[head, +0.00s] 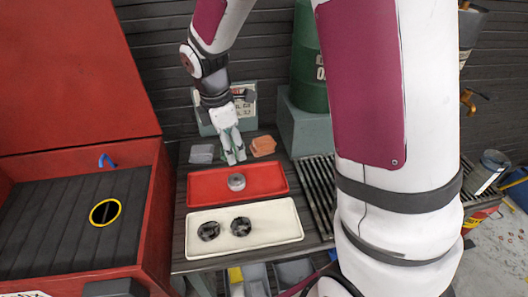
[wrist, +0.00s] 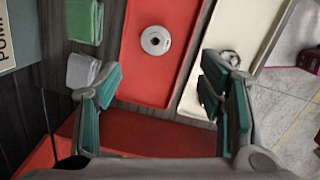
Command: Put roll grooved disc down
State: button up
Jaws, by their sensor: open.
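A grey metal disc (head: 236,182) with a centre hole lies flat in the red tray (head: 270,180); the wrist view shows the disc too (wrist: 155,40). Two dark discs, a left one (head: 208,231) and a right one (head: 241,226), lie in the cream tray (head: 283,226) in front. Part of one disc (wrist: 230,57) shows behind my right finger in the wrist view. I cannot make out grooves on any disc. My gripper (head: 235,159) is open and empty, above the back edge of the red tray, apart from the discs.
A grey block (head: 202,153) and an orange block (head: 263,146) sit at the back of the bench. A large red machine (head: 75,70) stands at left. A slatted rack (head: 318,190) and a green drum (head: 309,60) are at right. The red tray has free room beside its disc.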

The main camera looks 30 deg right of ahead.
jog(key=s+d+r+m+t, duration=0.2)
jog(key=s+r+m, duration=0.7)
jog(key=s+r, duration=0.3)
jog(key=s+r+m+t+y, duration=0.1)
jog(key=s+r+m, duration=0.3)
jog(key=s+m, duration=0.4)
jog(key=s, duration=0.4)
jog(key=shift+a+t, duration=0.4)
jog(key=shift+r, duration=0.1)
